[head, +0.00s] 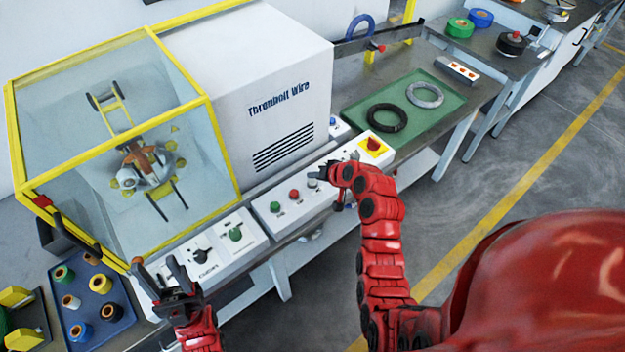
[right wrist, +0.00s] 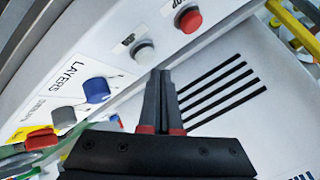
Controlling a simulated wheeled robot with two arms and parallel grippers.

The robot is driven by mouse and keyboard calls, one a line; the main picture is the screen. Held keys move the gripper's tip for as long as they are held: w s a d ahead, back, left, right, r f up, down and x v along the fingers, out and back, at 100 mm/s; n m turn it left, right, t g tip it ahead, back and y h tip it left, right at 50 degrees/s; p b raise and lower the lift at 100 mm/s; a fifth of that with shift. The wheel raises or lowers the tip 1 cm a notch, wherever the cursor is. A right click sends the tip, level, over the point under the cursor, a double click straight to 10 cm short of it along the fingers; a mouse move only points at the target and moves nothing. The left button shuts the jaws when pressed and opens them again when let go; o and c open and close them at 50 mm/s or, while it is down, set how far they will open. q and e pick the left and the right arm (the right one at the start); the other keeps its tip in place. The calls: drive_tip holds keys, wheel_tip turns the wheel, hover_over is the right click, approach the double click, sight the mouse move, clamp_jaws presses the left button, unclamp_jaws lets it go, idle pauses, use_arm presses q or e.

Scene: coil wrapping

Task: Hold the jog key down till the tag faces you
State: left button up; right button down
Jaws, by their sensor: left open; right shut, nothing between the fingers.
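On the white control panel (head: 290,205), a pale grey key (head: 312,183) sits right of a red and a green button. In the right wrist view the same grey key (right wrist: 144,50) stands beside a small label too blurred to read surely. My right gripper (head: 322,173) is shut and empty, its tips (right wrist: 160,76) close to the grey key; I cannot tell whether they touch it. Inside the yellow-framed clear guard, a coil (head: 148,165) sits on the wrapping machine; no tag can be made out on it. My left gripper (head: 156,266) is open and empty at the front left.
A red stop button (right wrist: 188,18), a blue knob (right wrist: 97,90) and a grey knob (right wrist: 63,117) flank the key. A red-on-yellow emergency button (head: 373,145) is at the panel's right end. A blue tray (head: 100,328) of spools lies left. A green mat (head: 440,105) holds two rings.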

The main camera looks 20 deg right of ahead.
sight(315, 183)
drive_tip(key=shift+r+p, duration=1)
drive_tip(key=shift+r, duration=1.5)
drive_tip(key=shift+f, duration=0.1)
